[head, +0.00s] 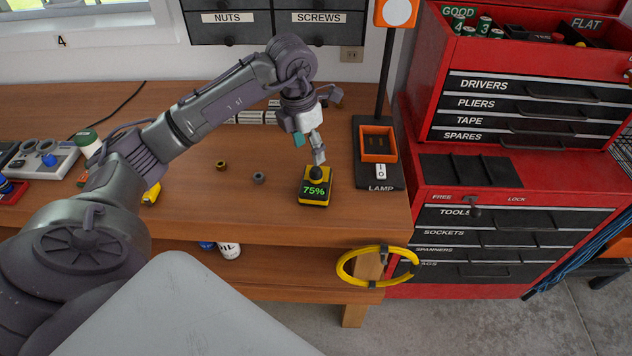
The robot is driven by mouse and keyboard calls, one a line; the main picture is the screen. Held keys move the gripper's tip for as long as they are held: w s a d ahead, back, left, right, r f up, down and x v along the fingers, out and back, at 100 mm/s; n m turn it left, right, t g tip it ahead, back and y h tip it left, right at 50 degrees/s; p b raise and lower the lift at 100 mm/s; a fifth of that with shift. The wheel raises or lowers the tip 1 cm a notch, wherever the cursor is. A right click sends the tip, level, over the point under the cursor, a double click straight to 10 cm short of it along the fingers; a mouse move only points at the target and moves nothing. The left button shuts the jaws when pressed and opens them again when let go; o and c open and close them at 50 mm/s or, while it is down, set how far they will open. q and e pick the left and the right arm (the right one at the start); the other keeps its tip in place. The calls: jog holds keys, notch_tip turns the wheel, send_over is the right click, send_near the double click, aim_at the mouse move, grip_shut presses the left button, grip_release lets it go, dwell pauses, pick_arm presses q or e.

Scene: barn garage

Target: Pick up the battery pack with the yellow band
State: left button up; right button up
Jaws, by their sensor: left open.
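The battery pack with the yellow band (314,194) stands near the front edge of the wooden workbench. It is a black block with yellow around its lower part, a green "75%" on its face and a dark round knob on top. My left gripper (319,158) reaches down from above, open, with its fingers right at the knob. I cannot tell whether they touch it. The pack rests on the bench. My right gripper is not in view.
The lamp base (378,172) with its orange tray stands close right of the pack. A yellow hose coil (343,267) hangs at the bench's front corner. The red tool chest (425,192) stands to the right.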

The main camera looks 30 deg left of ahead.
aim_at(315, 169)
pick_arm(q)
jog(key=f, duration=0.3)
jog(key=shift+w+d, duration=0.15)
jog(key=shift+w, duration=0.05)
jog(key=shift+d+f+p, duration=0.1)
jog(key=shift+f+p, duration=0.05)
jog(key=shift+p, duration=0.3)
jog(key=f, duration=0.1)
jog(key=f+p, duration=0.1)
jog(key=f, duration=0.1)
jog(key=f+p, duration=0.1)
jog(key=shift+w+d+f, duration=0.15)
jog(key=shift+w+d, duration=0.1)
jog(key=shift+d, duration=0.1)
jog(key=shift+w+f, duration=0.1)
jog(key=shift+f, duration=0.15)
grip_shut()
